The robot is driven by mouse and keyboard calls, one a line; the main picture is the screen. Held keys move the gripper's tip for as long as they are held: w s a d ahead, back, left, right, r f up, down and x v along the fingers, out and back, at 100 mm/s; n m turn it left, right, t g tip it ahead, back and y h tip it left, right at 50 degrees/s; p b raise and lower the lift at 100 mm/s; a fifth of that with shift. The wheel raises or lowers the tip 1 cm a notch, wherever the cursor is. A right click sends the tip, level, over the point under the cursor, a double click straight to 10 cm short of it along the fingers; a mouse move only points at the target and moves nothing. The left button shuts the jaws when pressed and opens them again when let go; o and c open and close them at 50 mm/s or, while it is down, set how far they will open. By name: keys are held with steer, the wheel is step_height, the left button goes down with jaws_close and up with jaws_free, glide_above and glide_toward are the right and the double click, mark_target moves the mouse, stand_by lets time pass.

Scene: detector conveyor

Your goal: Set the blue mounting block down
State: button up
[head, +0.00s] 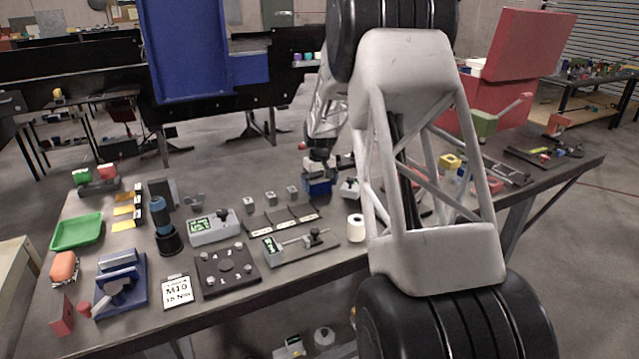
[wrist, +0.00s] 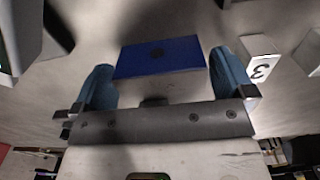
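The blue mounting block (wrist: 158,58) lies between the two blue fingers of my gripper (wrist: 163,75) in the wrist view. Both fingers appear to touch its ends, so the gripper looks shut on it. In the head view the blue block (head: 318,187) is below my gripper (head: 319,170), toward the back of the workbench (head: 345,272). It is at or very near the bench top; I cannot tell whether it touches.
A white-topped part with a dark knob (head: 349,188) stands just right of the block. A white roll (head: 356,228) and a caliper-like fixture (head: 300,243) are nearer the front.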

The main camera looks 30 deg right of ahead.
mark_target(320, 181)
steer(key=shift+r, duration=0.1)
step_height(320, 181, up, 12)
stand_by(0.8)
stand_by(0.4)
